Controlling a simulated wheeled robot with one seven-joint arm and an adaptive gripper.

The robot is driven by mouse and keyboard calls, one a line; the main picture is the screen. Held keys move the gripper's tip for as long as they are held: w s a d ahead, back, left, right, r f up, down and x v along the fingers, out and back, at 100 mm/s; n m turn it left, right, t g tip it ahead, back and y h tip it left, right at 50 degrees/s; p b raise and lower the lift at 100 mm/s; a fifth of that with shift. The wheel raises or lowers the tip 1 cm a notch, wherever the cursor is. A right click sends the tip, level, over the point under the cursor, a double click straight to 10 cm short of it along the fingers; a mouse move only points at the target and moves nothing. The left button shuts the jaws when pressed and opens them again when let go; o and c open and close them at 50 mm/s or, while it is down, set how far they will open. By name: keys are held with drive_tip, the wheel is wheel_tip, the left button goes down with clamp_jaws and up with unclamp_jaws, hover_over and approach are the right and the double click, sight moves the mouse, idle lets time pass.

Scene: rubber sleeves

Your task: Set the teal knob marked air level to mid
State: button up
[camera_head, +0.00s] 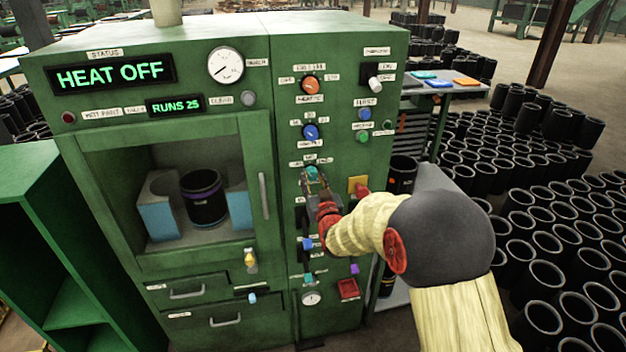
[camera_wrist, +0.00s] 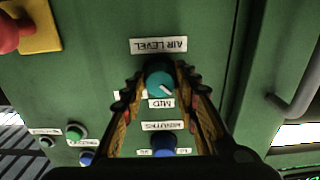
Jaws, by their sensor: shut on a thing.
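The teal knob (camera_wrist: 157,78) shows in the wrist view below the AIR LEVEL label (camera_wrist: 158,45). My gripper (camera_wrist: 155,74) is shut on it, with one finger on each side. A white pointer mark on the knob points to the lower right. The MID label (camera_wrist: 161,103) is just below the knob; the labels at its sides are mostly hidden by my fingers. In the head view the knob (camera_head: 311,171) is a small teal spot on the green panel, at the tips of my gripper (camera_head: 314,176).
A blue knob (camera_wrist: 163,145) sits below the teal one in the wrist view. A red button on a yellow plate (camera_wrist: 40,27) is at upper left. In the head view, an orange knob (camera_head: 310,85) and blue knob (camera_head: 310,131) are above. The display reads HEAT OFF (camera_head: 110,74).

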drive_tip(key=shift+f+m+b, duration=0.15)
drive_tip(key=shift+m+b, duration=0.15)
drive_tip(key=shift+b, duration=0.05)
drive_tip(key=m+b, duration=0.2)
drive_tip(key=b, duration=0.1)
drive_tip(key=shift+m, duration=0.4)
drive_tip(key=m+b, duration=0.4)
drive_tip(key=m, duration=0.1)
drive_tip(key=shift+m, duration=0.3)
drive_tip(key=o, duration=1.2)
drive_tip(key=shift+c, duration=0.2)
